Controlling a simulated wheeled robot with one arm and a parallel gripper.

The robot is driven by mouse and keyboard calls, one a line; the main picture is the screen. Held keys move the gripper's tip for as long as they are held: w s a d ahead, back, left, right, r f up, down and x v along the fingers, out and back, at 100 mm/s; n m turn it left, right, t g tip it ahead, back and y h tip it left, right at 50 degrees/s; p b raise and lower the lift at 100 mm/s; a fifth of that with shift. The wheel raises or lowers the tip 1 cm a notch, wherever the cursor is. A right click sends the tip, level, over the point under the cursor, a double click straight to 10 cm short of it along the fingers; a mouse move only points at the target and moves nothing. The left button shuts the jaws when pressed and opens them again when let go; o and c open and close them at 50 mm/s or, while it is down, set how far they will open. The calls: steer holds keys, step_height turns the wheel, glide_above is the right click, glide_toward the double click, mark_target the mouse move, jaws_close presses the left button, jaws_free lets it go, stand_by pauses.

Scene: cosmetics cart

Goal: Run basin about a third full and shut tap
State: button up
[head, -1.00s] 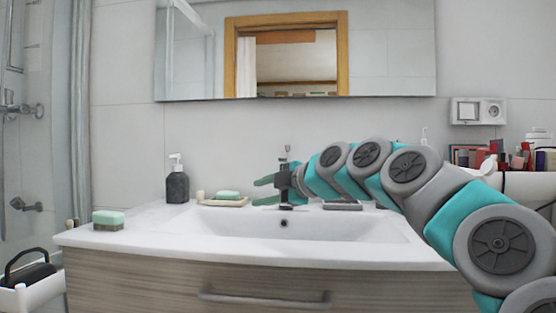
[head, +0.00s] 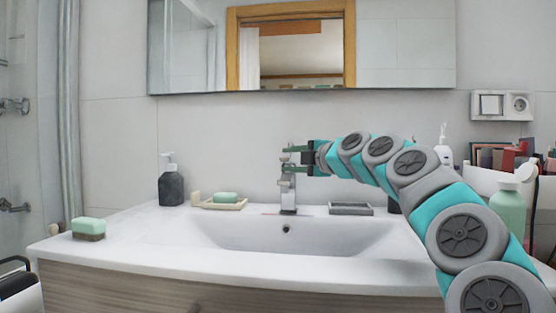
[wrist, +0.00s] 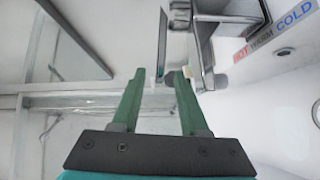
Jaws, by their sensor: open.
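The white basin (head: 210,232) is set in the counter, with a dark round hole in its back wall. No water or stream is visible in it. The chrome tap (head: 288,198) stands upright at its back edge. My gripper (head: 290,159) is open and empty at the tap's upper part, reaching in from the right. In the wrist view its two green fingers (wrist: 156,82) point up, apart. Chrome tap parts (wrist: 207,45) lie just beyond and right of the fingertips; I cannot tell whether they touch. A HOT/WARM/COLD label (wrist: 274,36) shows at upper right.
A dark soap bottle (head: 172,187), a soap dish (head: 222,204) and a green-topped sponge (head: 88,228) stand left. A grey tray (head: 350,209) lies right of the tap. A pale green bottle (head: 510,210) and cosmetics stand far right. The mirror (head: 400,45) hangs above.

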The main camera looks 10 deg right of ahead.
steer(key=p+x, duration=0.1)
steer(key=x, duration=0.4)
steer(key=shift+w+a, duration=0.15)
steer(key=shift+w, duration=0.15)
jaws_close()
steer(key=shift+f, duration=0.1)
stand_by(1.1)
